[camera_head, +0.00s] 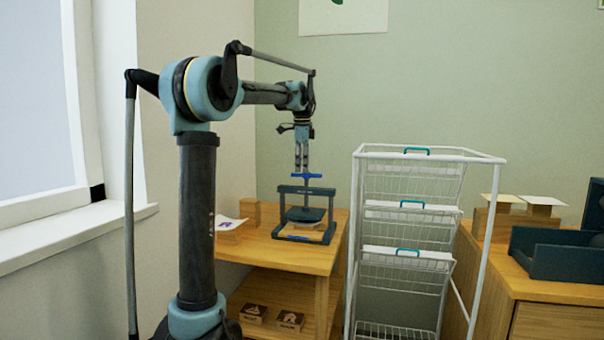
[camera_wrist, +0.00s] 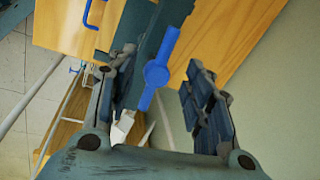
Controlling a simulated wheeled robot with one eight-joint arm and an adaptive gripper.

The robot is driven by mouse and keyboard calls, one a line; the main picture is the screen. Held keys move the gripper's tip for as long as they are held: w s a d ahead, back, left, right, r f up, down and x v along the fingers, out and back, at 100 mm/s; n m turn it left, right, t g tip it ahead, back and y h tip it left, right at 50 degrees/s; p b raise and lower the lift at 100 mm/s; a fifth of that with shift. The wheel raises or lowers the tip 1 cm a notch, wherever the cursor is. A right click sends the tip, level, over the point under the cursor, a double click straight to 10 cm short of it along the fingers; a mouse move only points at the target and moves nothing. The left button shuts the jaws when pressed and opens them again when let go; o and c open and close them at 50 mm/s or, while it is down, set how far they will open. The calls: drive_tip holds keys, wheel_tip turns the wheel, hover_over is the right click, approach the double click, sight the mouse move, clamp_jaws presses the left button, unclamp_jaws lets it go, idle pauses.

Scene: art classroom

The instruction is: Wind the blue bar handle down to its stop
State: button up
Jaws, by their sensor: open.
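The blue bar handle (camera_head: 307,175) sits on top of a dark press frame (camera_head: 306,190) on the wooden table (camera_head: 262,247). In the wrist view the handle (camera_wrist: 156,73) shows as a bar with a round hub, set at a steep slant against the dark frame (camera_wrist: 149,38). My gripper (camera_head: 302,166) points down just above the handle. In the wrist view its two fingers are spread wide, left and right of the handle, with visible gaps. I cannot tell how far the fingertips are above or below the bar. The screw under the hub is hidden in the wrist view.
A white wire basket rack (camera_head: 357,240) with teal handles stands close right of the table. Wooden blocks (camera_head: 250,213) and a paper sheet lie left of the press. Stamped blocks (camera_head: 290,320) sit on the lower shelf. A wooden cabinet (camera_head: 490,270) stands far right.

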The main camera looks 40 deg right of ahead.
sight(306, 175)
drive_tip(key=shift+w+d+f, duration=0.15)
drive_tip(key=shift+f, duration=0.65)
drive_tip(key=shift+w+d+f, duration=0.1)
drive_tip(key=shift+f, duration=0.7)
clamp_jaws()
drive_tip(key=shift+d+r, duration=0.1)
drive_tip(key=shift+d, duration=0.05)
